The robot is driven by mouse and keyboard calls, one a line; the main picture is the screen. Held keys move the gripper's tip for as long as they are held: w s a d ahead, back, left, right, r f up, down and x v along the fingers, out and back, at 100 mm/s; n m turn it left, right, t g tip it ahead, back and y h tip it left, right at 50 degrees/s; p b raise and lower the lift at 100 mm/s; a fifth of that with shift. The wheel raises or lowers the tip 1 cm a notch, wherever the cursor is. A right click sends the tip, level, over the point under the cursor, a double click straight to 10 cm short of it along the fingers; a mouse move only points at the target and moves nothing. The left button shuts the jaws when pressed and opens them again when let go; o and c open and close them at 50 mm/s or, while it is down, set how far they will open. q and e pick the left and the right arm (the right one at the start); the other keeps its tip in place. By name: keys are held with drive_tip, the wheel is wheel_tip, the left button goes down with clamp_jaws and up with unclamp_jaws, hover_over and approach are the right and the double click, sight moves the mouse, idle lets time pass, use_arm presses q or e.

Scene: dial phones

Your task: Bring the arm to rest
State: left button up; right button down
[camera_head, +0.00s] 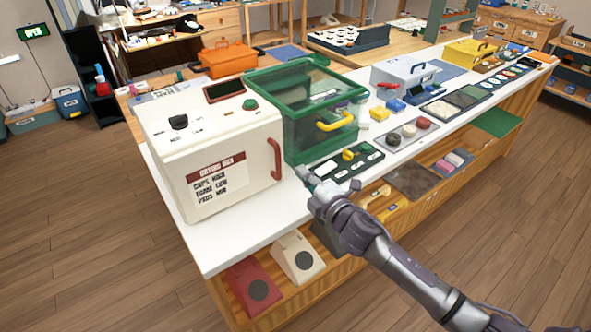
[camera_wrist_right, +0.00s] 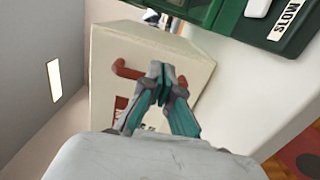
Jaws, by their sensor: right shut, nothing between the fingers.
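My right gripper (camera_head: 304,173) reaches in from the lower right over the front edge of the white counter. In the wrist view its teal fingertips (camera_wrist_right: 157,70) are together with nothing between them. They overlap the red handle (camera_wrist_right: 127,70) of the cream drying box in that view; contact cannot be told. In the head view the handle (camera_head: 276,158) stands just left of the gripper on the closed-looking drying box (camera_head: 219,190). My left gripper is not in view.
A green clear-walled bin (camera_head: 305,150) with a yellow handle stands beside the drying box. A dark tray of switches (camera_head: 345,168) lies right of the gripper. Dial phones (camera_head: 298,257) sit on the shelf below. The floor in front is clear.

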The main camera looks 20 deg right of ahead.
drive_tip(key=shift+s+d+f, duration=0.6)
drive_tip(key=shift+s+f, duration=0.05)
drive_tip(key=shift+s, duration=0.25)
drive_tip(key=s+d+f+m+g+h, duration=0.2)
drive_tip(key=s+d+f+m, duration=0.15)
drive_tip(key=f, duration=0.75)
drive_tip(key=s+d+f+m+g+h, duration=0.1)
drive_tip(key=s+d+f+m+g, duration=0.3)
drive_tip(key=f, duration=0.7)
drive_tip(key=s+d+f+m+g+h, duration=0.1)
drive_tip(key=s+d+f+m+h, duration=0.15)
drive_tip(key=s+f, duration=0.6)
drive_tip(key=s+a+f+m+g, duration=0.2)
drive_tip(key=s+f+m+g, duration=0.3)
drive_tip(key=s+f, duration=1.25)
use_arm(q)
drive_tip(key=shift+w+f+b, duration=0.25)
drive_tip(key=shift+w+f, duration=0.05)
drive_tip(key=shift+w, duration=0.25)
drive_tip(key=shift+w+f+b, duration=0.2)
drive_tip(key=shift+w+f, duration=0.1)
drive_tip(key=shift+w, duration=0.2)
use_arm(e)
drive_tip(key=s+a+f+m+g, duration=0.2)
drive_tip(key=s+f, duration=0.2)
drive_tip(key=s, duration=0.5)
drive_tip(key=s+a+f+m+g, duration=0.2)
drive_tip(key=s+f, duration=0.2)
drive_tip(key=s, duration=0.4)
drive_tip(key=shift+s, duration=0.35)
